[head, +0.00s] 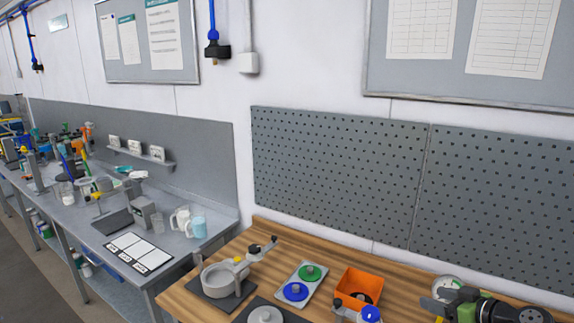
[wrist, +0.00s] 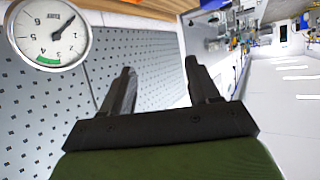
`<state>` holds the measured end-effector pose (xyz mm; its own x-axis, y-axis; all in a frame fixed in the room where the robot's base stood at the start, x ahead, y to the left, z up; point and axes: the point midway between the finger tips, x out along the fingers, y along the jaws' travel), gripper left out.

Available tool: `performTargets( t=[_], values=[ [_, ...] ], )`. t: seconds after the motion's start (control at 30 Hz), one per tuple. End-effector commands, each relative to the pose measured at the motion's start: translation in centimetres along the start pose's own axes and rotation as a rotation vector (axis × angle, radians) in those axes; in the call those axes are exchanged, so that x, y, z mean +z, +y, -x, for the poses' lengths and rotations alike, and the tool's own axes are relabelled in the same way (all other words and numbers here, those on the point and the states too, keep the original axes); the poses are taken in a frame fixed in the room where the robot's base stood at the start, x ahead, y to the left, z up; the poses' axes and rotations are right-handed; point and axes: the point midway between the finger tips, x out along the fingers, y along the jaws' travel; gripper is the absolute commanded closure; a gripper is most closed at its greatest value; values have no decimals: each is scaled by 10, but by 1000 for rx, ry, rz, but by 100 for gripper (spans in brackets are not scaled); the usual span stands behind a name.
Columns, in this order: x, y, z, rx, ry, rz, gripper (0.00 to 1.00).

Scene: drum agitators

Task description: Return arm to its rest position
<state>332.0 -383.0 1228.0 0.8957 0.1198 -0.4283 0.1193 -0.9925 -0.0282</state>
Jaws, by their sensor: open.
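My gripper (wrist: 160,80) shows in the wrist view with its two dark fingers apart and nothing between them. Beyond the fingers are the perforated grey panel and, to the right, the room. In the head view my arm's dark end (head: 478,307) is at the bottom right, above the wooden bench and partly cut off by the frame edge. A round white gauge (wrist: 48,33) with a green band is close by at the upper left of the wrist view. The gauge also shows in the head view (head: 447,282), just behind my gripper, with a visible gap not clear.
The wooden bench (head: 262,231) holds a grey pot with a lever (head: 219,280), a tray with green and blue knobs (head: 317,276) and an orange bin (head: 373,283). The pegboard (head: 340,180) stands behind. A grey bench (head: 170,245) at left carries labware.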

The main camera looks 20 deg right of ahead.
Motion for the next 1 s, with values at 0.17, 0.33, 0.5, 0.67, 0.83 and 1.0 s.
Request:
performTargets(
  t=[0.17, 0.33, 0.5, 0.67, 0.83, 1.0],
  values=[
    [-8, -37, -27, -68, -110, 11, 39],
    [-17, -91, -53, -129, -267, 26, 39],
    [-24, -165, -68, -152, -458, 59, 39],
    [-23, -261, -53, -89, -645, 103, 39],
    [-4, -347, 2, 39, -707, 98, 39],
    [36, -390, 63, 104, -660, 13, 39]
  ],
)
